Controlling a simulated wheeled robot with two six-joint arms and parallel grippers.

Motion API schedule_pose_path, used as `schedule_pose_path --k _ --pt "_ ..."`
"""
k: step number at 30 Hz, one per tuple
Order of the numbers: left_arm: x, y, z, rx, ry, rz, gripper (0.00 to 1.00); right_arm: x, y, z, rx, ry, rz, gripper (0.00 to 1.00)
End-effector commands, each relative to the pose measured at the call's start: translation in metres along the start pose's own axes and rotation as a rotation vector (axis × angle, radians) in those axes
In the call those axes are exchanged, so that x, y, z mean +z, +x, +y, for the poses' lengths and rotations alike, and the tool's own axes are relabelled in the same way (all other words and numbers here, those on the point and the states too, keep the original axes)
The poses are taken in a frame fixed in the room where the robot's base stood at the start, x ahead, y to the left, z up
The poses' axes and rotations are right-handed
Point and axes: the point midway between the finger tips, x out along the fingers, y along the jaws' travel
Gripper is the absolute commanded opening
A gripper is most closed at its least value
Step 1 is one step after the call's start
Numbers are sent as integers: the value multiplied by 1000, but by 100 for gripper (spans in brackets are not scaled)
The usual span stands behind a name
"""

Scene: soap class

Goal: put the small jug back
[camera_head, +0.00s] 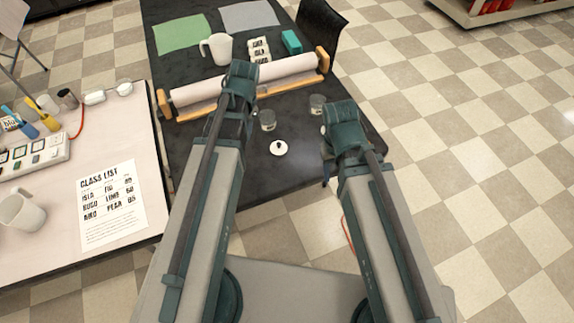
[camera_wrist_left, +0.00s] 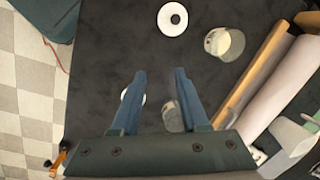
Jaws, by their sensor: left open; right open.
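A white jug (camera_head: 217,48) with a handle stands upright on the dark table behind the paper roll. Another white jug (camera_head: 21,212) stands on the pale table at the left edge. I cannot tell which is the small one. My left gripper (camera_head: 240,76) is over the dark table near the roll. In the left wrist view its fingers (camera_wrist_left: 160,75) are open and nothing is gripped; a pale jug-like shape (camera_wrist_left: 288,142) shows at lower right. My right gripper (camera_head: 342,116) is open over the table's right part, its fingertips mostly hidden, apart from both jugs.
A paper roll (camera_head: 245,80) on a wooden holder crosses the dark table (camera_head: 215,155). Glass jars (camera_head: 267,121) (camera_head: 317,104) and a white disc (camera_head: 278,148) lie in front. A teal block (camera_head: 291,42) and green sheet (camera_head: 180,35) are behind. A class list (camera_head: 112,205) lies at left.

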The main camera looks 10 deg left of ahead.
Motion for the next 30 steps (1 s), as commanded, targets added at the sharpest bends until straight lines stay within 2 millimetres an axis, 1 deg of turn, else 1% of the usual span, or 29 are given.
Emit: schedule_pose_path --k 1,2,3,6,9,10,12,15,30 --pt "-1 -5 40 8 -12 4 44 0 0 0 0 0 0 50" --pt "-3 -8 58 14 -30 6 44 0 0 0 0 0 0 50" --pt "-4 -11 82 22 -52 8 44 0 0 0 0 0 0 50" --pt "-3 -18 130 38 -102 7 44 0 0 0 0 0 0 50" --pt "1 -22 165 49 -140 4 44 0 0 0 0 0 0 50" --pt "2 -23 172 52 -149 3 44 0 0 0 0 0 0 50" --pt "5 -24 185 55 -167 1 44 0 0 0 0 0 0 50" --pt "6 -26 195 58 -181 -2 44 0 0 0 0 0 0 50" --pt "6 -26 196 59 -186 -2 44 0 0 0 0 0 0 50"
